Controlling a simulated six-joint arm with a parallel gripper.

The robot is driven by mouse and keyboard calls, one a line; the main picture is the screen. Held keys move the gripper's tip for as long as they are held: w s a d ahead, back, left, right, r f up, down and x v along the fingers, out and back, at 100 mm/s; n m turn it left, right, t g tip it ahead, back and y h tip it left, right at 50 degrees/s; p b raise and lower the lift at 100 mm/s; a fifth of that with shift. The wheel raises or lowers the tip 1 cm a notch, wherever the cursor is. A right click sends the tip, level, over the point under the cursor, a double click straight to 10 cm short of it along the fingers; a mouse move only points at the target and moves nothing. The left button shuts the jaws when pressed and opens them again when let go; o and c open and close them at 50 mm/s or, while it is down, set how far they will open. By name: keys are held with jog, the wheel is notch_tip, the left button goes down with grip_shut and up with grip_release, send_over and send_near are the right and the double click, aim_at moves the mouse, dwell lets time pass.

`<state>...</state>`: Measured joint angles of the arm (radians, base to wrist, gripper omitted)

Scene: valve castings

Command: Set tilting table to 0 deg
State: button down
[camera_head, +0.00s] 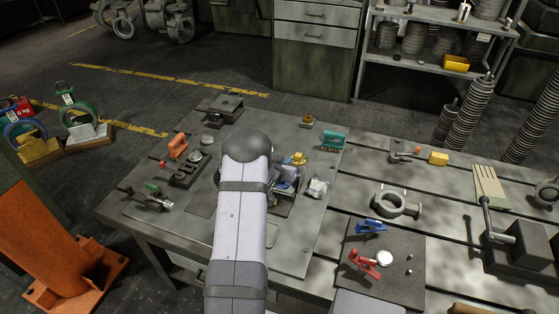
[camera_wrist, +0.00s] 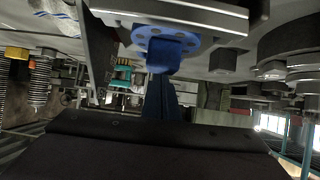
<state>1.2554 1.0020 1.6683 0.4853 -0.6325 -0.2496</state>
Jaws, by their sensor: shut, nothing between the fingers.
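A grey metal fixture (camera_head: 284,182) with blue parts stands on the bench plate just right of my arm; it may be the tilting table, and my arm hides part of it. In the wrist view, a thick grey plate (camera_wrist: 190,12) with a blue drilled disc (camera_wrist: 198,43) and a blue lever or tab (camera_wrist: 164,57) fills the top. The plate's edge runs slightly slanted there. No angle scale is readable. My gripper (camera_wrist: 161,82) is shut and empty, its fingers close to the blue tab; I cannot tell whether they touch. My arm hides it in the head view.
A teal-handled tool (camera_head: 333,140), an orange tool (camera_head: 177,147) and a crumpled bag (camera_head: 317,188) lie around the fixture. Red (camera_head: 364,262) and blue (camera_head: 371,227) clamps and a ring casting (camera_head: 392,204) are to the right. A dark raised block (camera_head: 220,108) stands at the back left.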

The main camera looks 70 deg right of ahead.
jog(key=d+r+b+v, duration=0.1)
jog(key=v, duration=1)
jog(key=shift+r, duration=0.45)
jog(key=shift+a, duration=0.1)
